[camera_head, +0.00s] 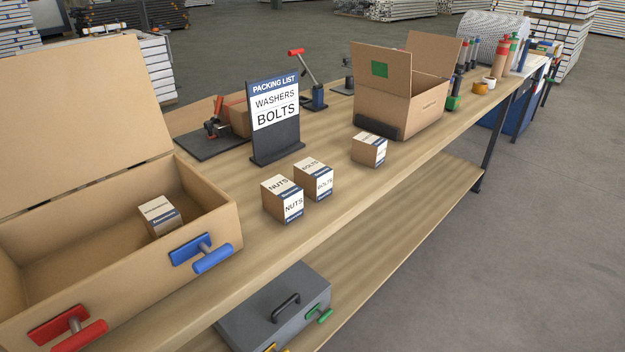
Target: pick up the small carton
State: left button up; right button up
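Several small cartons with white and blue labels are in view. A carton marked NUTS (282,199) and one marked BOLTS (314,180) stand close together on the workbench. Another small carton (368,150) stands farther right, its label too small to read. One more small carton (159,216) sits inside the large open cardboard box (225,222) at the left; its label is not legible. Neither of my grippers shows in the head view.
A packing list sign (275,120) reading WASHERS and BOLTS stands behind the cartons. An open cardboard box with a green square (420,112) is farther back. The large box has red (70,328) and blue (205,253) handles. A grey toolbox (262,318) sits below. Bench between cartons is clear.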

aim_at(315, 178)
jog(key=z, duration=1.85)
jog(key=i, duration=1.2)
jog(key=u, duration=3.8)
